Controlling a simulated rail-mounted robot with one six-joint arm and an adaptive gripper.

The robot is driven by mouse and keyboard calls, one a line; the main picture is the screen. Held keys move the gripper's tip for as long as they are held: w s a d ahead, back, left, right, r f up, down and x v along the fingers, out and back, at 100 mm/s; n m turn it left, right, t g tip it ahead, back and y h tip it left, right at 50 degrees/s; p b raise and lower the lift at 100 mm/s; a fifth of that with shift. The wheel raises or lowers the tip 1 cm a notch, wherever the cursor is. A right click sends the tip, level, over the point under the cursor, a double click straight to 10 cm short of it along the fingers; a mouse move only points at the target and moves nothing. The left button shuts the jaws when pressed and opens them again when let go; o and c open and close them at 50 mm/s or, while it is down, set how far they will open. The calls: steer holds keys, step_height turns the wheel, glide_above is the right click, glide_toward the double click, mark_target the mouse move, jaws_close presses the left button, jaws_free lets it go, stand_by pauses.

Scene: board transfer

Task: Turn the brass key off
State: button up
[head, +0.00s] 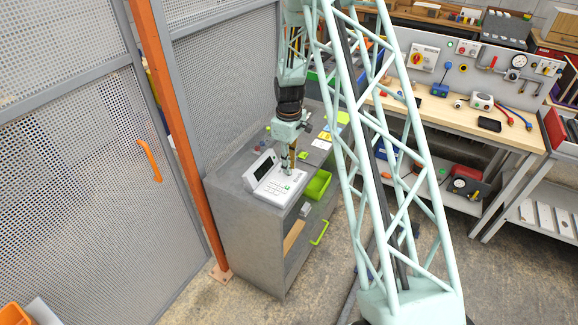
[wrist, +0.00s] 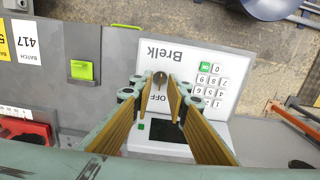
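The brass key (wrist: 160,78) stands in the white panel marked Brelk (wrist: 205,60), beside a small OFF mark. It looks roughly in line with the up-down direction of the wrist view; its exact turn is too small to tell. My gripper (wrist: 159,88) is open above the panel, with one finger on each side of the key and a gap on both sides. Whether the tips reach down to the key's height I cannot tell. In the head view my gripper (head: 288,170) points down at the white panel (head: 272,190), and the key is hidden or too small there.
The panel has a keypad (wrist: 208,85) with a green OK key and a dark screen (wrist: 166,132). It sits on a grey cabinet (head: 235,225) beside a mesh fence (head: 80,150). A green bin (head: 318,184) and a green block (wrist: 81,70) are close by.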

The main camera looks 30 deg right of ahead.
steer(key=shift+r, duration=0.1)
step_height(320, 180, up, 12)
stand_by(1.0)
stand_by(0.7)
